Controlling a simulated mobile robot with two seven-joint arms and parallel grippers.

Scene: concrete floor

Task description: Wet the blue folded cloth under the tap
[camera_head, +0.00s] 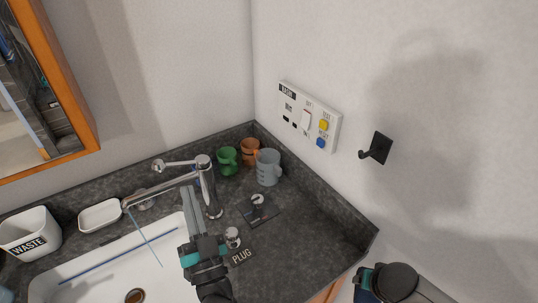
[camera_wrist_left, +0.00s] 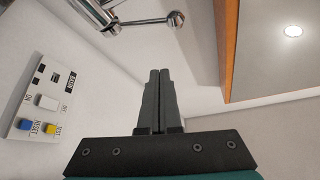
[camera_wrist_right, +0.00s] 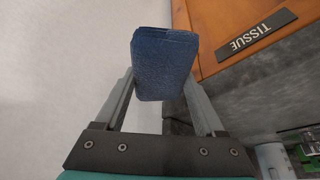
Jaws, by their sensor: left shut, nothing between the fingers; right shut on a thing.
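The chrome tap (camera_head: 207,188) stands behind the white basin (camera_head: 95,272), its spout reaching left over it. A thin bluish line, which looks like running water, slants down from the spout's end. My left gripper (camera_head: 189,190) is shut and empty, its fingertips close to the tap body; I cannot tell whether they touch. The left wrist view shows the shut fingers (camera_wrist_left: 158,75) below the tap's ball-ended lever (camera_wrist_left: 178,18). The blue folded cloth (camera_wrist_right: 163,62) is held between the fingers of my right gripper (camera_wrist_right: 163,80), away from the basin at the right.
Green (camera_head: 227,163), orange (camera_head: 249,151) and grey (camera_head: 268,168) mugs stand in the counter corner. A plug (camera_head: 232,238) lies by the basin. A white waste bin (camera_head: 30,236) and soap dish (camera_head: 100,215) are at left. A switch panel (camera_head: 309,116) and black hook (camera_head: 376,149) are on the right wall.

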